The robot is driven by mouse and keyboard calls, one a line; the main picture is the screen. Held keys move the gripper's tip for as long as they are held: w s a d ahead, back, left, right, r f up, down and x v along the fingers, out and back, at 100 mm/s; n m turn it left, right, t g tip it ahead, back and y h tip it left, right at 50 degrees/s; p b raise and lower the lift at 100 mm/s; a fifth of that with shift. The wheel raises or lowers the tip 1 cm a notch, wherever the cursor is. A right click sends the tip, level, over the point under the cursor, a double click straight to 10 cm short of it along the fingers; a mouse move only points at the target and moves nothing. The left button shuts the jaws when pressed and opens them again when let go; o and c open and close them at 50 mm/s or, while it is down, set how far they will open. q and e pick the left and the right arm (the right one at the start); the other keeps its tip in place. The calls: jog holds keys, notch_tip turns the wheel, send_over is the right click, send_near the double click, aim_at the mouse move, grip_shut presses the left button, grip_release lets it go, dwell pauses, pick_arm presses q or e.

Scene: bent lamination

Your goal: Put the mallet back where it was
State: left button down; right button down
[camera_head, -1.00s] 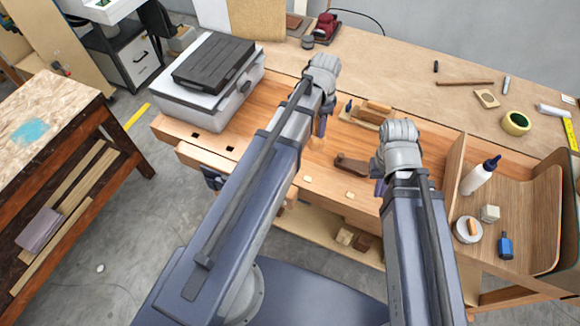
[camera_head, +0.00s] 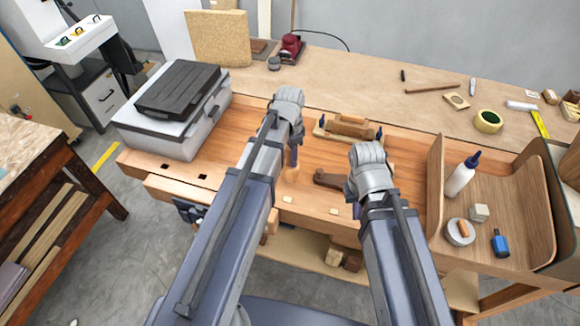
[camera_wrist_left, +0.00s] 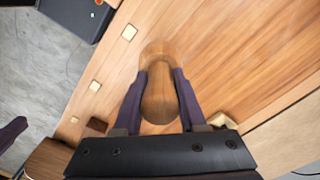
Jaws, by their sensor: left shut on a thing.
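The wooden mallet (camera_wrist_left: 160,98) is between the two dark fingers of my left gripper (camera_wrist_left: 160,75) in the left wrist view, its rounded end toward the camera and a wider round part beyond. In the head view my left gripper (camera_head: 293,155) is over the workbench (camera_head: 230,135), with a bit of the mallet (camera_head: 291,173) showing below it. I cannot tell whether the mallet touches the bench top. My right gripper is over the bench's front part, its fingers mostly hidden behind my right wrist.
A grey case (camera_head: 170,125) stands on the bench's left end. A wooden plane (camera_head: 348,126) and a dark brown wooden tool (camera_head: 328,180) lie right of my left gripper. A glue bottle (camera_head: 461,176) and a bent wooden form (camera_head: 515,190) are at right.

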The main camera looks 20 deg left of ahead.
pick_arm(q)
jog(key=shift+f+b, duration=1.75)
jog(key=shift+f, duration=0.05)
jog(key=shift+f, duration=0.2)
jog(key=shift+c, duration=2.4)
grip_release()
jog(key=shift+r, duration=0.15)
notch_tip(320, 180, up, 12)
jog(key=p, duration=1.2)
jog(key=shift+r, duration=0.1)
jog(key=s+d+n+y, duration=0.1)
jog(key=s+d+n, duration=0.4)
jog(key=s+d, duration=0.5)
jog(key=s, duration=0.4)
jog(key=shift+s+d+n, duration=0.15)
jog(key=shift+d+n, duration=0.1)
jog(key=shift+n, duration=0.15)
